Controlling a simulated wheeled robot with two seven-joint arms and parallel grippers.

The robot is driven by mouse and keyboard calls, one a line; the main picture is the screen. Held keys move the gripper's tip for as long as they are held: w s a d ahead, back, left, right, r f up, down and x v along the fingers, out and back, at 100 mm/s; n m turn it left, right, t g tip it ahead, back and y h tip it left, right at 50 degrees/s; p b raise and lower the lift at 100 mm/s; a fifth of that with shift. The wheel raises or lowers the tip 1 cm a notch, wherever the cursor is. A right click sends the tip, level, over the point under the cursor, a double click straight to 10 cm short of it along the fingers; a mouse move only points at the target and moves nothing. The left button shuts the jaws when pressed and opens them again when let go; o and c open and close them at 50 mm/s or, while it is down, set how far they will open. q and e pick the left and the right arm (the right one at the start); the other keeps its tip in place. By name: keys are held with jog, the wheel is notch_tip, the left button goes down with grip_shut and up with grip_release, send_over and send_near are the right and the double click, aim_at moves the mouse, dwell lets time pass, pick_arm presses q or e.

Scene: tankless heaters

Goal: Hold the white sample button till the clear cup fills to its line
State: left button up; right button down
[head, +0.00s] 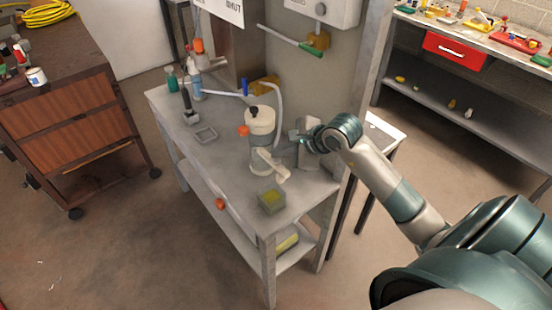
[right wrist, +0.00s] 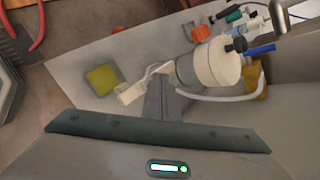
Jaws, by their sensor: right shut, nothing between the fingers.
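A white cylindrical unit (head: 261,122) with a black knob on top stands on the grey bench; it also shows in the right wrist view (right wrist: 218,62). A pale bar-like piece (head: 270,165) juts out at its foot, and also shows in the right wrist view (right wrist: 133,93). I cannot make out a separate white sample button, nor a clear cup or its line. My right gripper (head: 287,147) is just right of the unit. In the right wrist view its fingers (right wrist: 163,92) are together and empty, close to the unit and the pale bar; contact cannot be told. My left gripper is out of view.
A post (head: 355,110) rises close beside my right arm. A pale hose curves behind the unit.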

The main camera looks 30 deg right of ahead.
aim_at(279, 161)
jog(key=shift+f, duration=0.3)
jog(key=shift+r, duration=0.15)
dwell(1.7)
jog(key=shift+r, duration=0.85)
jog(key=shift+r, duration=0.1)
jog(key=shift+r+p, duration=1.4)
jog(key=shift+r, duration=1)
